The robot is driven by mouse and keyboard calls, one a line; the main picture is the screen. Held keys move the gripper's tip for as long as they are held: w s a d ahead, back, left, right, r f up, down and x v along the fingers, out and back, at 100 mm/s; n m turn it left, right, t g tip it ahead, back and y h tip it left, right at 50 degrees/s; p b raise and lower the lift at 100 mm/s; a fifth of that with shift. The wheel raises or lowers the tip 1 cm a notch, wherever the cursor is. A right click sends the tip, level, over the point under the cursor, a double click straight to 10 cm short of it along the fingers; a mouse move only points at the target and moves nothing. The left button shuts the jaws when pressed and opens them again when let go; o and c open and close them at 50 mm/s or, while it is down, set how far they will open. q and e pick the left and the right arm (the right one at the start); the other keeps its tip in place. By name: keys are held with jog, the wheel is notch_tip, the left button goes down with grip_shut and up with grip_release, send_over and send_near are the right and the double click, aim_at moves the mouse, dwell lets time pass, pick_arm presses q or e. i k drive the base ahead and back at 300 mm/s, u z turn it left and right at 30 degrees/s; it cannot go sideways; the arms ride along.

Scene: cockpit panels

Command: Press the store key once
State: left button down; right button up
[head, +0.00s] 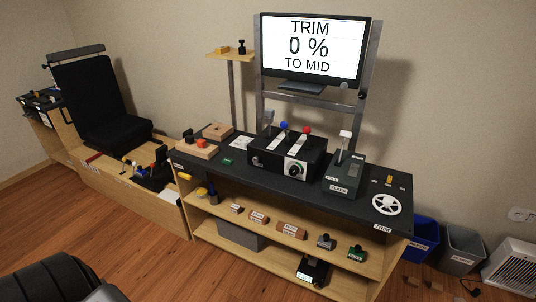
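I cannot pick out the store key for certain, as the small labels in the head view are too small to read. A black control box (262,161) stands on the dark desk top (225,176), with levers that have a blue knob (284,125) and a red knob (306,130). A small green piece (228,161) lies on the desk to its left. A dark lever box (343,175) stands to its right. The monitor (312,50) above reads "TRIM 0 % TO MID". Neither of my grippers is in view.
A white trim wheel (386,204) sits at the desk's right end. Shelves below hold several small blocks. A blue bin (424,240) and a grey bin (462,248) stand right of the desk. A black seat (92,105) is at left. Wood floor (130,248) lies open in front.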

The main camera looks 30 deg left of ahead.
aim_at(227, 161)
jog(key=z, duration=0.05)
jog(key=i, duration=0.8)
jog(key=u, duration=0.75)
jog(key=i, duration=0.5)
jog(key=u, duration=0.5)
